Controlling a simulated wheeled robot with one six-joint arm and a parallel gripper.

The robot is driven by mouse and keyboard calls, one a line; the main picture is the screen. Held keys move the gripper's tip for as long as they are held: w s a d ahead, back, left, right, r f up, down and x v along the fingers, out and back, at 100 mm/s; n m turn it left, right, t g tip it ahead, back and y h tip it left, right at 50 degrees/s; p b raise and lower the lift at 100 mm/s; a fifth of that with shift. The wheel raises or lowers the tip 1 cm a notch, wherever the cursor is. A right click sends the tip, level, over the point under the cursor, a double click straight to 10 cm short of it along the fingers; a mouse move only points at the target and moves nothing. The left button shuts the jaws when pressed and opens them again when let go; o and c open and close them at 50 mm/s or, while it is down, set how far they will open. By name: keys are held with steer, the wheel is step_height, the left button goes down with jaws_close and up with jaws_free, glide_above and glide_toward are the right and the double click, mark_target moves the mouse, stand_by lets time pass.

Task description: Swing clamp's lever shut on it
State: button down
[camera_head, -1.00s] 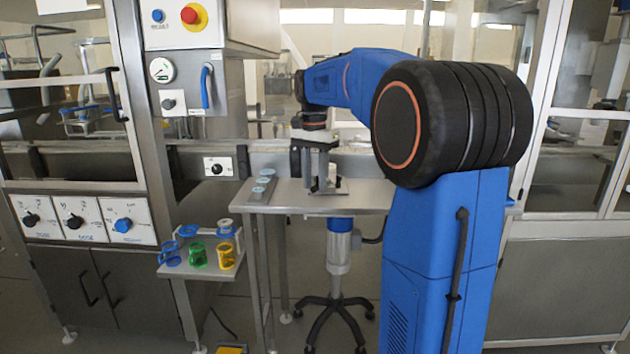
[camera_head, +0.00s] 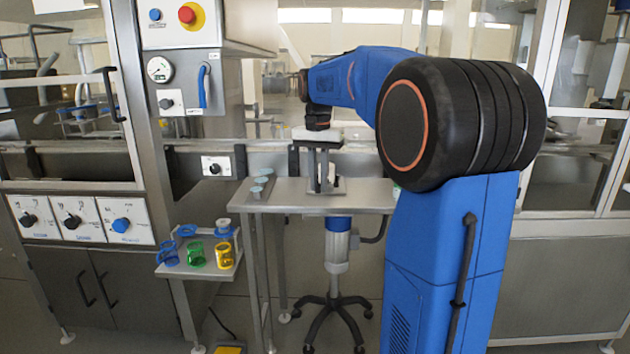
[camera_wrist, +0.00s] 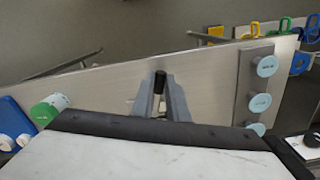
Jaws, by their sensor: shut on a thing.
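My gripper (camera_head: 319,186) points down over the steel table (camera_head: 285,196) in the head view. In the wrist view its two grey fingers (camera_wrist: 161,98) close around a small dark-tipped piece (camera_wrist: 160,77), which looks like the end of the clamp's lever. The fingers are shut on it. The rest of the clamp is small and partly hidden by the gripper in the head view, so its lever angle cannot be told. The broad pale face (camera_wrist: 150,158) with black edges in front of the wrist camera is my own gripper body.
A raised strip (camera_wrist: 250,80) with pale round labelled discs (camera_wrist: 260,103) lies along the table's left part. A green-and-white container (camera_wrist: 50,108) stands at the wrist view's left.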

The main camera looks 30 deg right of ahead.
steer(key=n, duration=0.1)
steer(key=s+d+n, duration=0.1)
steer(key=n, duration=0.1)
steer(key=shift+s+d, duration=0.1)
steer(key=n, duration=0.1)
steer(key=s+d+n, duration=0.1)
steer(key=shift+d+n, duration=0.15)
steer(key=shift+n, duration=0.15)
steer(key=shift+s+d+n, duration=0.15)
steer(key=shift+d+n, duration=0.5)
steer(key=shift+n, duration=0.55)
steer(key=shift+d+n, duration=0.75)
steer(key=shift+n, duration=0.65)
steer(key=c, duration=1.7)
jaws_free()
step_height(320, 180, up, 17)
steer(key=shift+s+a+r, duration=0.1)
steer(key=shift+a+r, duration=0.05)
steer(key=shift+r, duration=0.05)
